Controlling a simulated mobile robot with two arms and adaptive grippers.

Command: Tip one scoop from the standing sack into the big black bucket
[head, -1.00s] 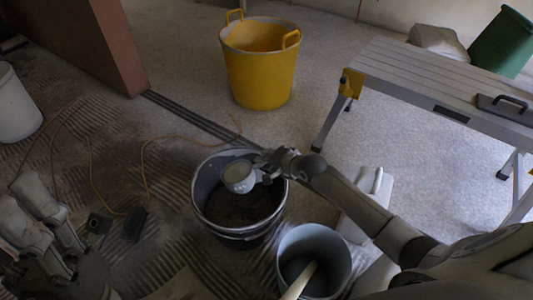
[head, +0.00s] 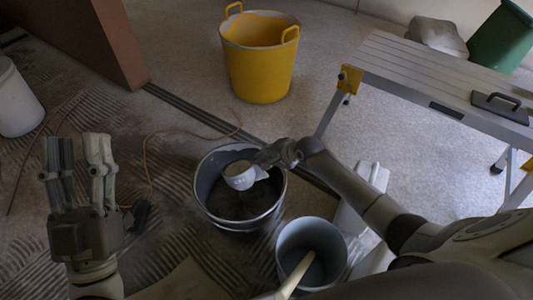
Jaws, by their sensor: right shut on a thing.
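The big black bucket (head: 212,213) stands on the floor near the middle, with dark material inside. My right gripper (head: 264,160) is shut on a pale scoop (head: 240,181) and holds it over the bucket's opening. I cannot tell what the scoop holds. My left gripper (head: 79,160) is at the left, fingers apart and empty, well away from the bucket. A tan shape (head: 190,282) at the bottom edge may be part of the sack, but I cannot tell.
A grey bucket (head: 283,238) with a wooden handle (head: 298,272) stands right of the black one. A yellow tub (head: 259,72) is behind. A metal work bench (head: 430,75) with a trowel (head: 500,107) is at right. A cable (head: 147,160) crosses the floor.

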